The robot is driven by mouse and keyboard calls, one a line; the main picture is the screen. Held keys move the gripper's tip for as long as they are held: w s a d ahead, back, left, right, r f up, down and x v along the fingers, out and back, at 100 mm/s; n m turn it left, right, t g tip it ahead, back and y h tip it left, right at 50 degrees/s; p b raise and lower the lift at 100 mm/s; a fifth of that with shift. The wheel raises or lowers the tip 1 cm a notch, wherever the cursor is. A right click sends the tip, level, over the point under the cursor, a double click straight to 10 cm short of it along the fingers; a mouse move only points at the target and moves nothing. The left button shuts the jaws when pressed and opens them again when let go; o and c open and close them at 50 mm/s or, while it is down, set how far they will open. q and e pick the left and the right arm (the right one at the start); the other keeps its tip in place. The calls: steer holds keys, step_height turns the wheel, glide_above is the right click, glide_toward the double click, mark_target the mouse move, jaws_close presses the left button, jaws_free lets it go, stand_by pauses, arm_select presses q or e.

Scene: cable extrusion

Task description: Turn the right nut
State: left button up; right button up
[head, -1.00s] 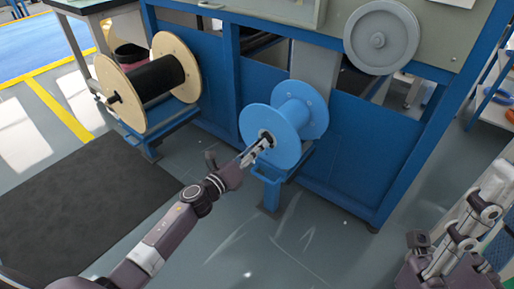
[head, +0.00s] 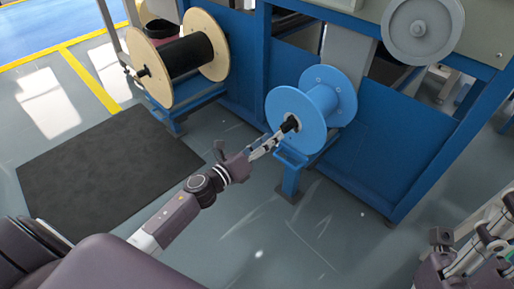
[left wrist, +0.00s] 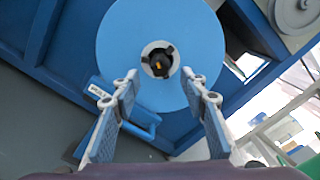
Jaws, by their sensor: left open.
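The right nut (head: 290,124) is a small dark knob at the hub of the blue spool (head: 331,104). In the left wrist view the nut (left wrist: 158,63) shows black with an orange centre, inside a pale ring on the spool's disc (left wrist: 115,45). My left gripper (head: 276,139) is just in front of the nut, pointing at it. In the left wrist view its fingers (left wrist: 160,78) are spread, with the nut roughly centred between them and slightly above the tips. Nothing is held. My right gripper (head: 497,215) is at the right edge, partly cut off; its jaw state is unclear.
A wooden spool with black cable (head: 187,55) stands on the left. The blue machine frame (head: 385,150) rises behind the blue spool, with a grey wheel (head: 423,30) above. A dark mat (head: 95,165) lies on the floor; the floor in front is clear.

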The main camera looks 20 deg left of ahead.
arm_select(q)
steer(key=v, duration=0.6)
steer(key=shift+s, duration=0.1)
stand_by(0.3)
